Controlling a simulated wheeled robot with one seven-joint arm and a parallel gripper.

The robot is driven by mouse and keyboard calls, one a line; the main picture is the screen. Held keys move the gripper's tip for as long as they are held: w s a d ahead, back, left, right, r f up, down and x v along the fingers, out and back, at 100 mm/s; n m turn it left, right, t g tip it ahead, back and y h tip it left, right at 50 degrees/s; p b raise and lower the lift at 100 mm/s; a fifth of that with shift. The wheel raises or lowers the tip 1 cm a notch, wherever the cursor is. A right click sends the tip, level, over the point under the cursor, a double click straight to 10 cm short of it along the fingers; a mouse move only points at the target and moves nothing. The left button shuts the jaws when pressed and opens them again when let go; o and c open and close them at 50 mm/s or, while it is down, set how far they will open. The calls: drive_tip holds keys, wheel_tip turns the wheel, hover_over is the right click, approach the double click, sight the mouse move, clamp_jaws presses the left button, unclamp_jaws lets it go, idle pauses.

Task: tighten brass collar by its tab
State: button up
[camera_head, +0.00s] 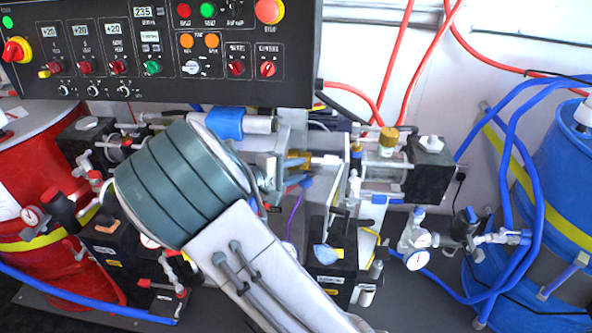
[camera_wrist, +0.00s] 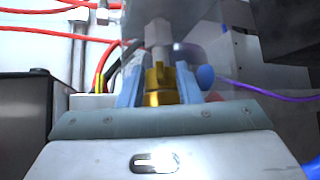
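A brass collar (camera_wrist: 158,86) with a raised tab at its top shows in the wrist view, below a grey metal fitting (camera_wrist: 158,35). My gripper (camera_wrist: 160,78) has its two blue fingers on either side of this collar, with little or no gap visible. Whether the fingers press on the brass cannot be told. In the head view, my gripper (camera_head: 300,175) is beside the central fittings, partly hidden by my arm. A brass piece (camera_head: 296,161) shows there close to the fingers. Another brass collar (camera_head: 388,138) stands on the right pump cylinder, apart from my gripper.
A control panel (camera_head: 160,50) overhangs the back left. A red drum (camera_head: 60,260) stands at left and a blue drum (camera_head: 570,180) at right. A black block (camera_head: 430,165), gauges (camera_head: 417,260) and blue hoses (camera_head: 510,160) crowd the right. A purple cable (camera_wrist: 260,92) runs near the right finger.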

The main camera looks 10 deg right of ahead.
drive_tip(key=shift+d, duration=0.15)
clamp_jaws()
drive_tip(key=shift+f, duration=0.15)
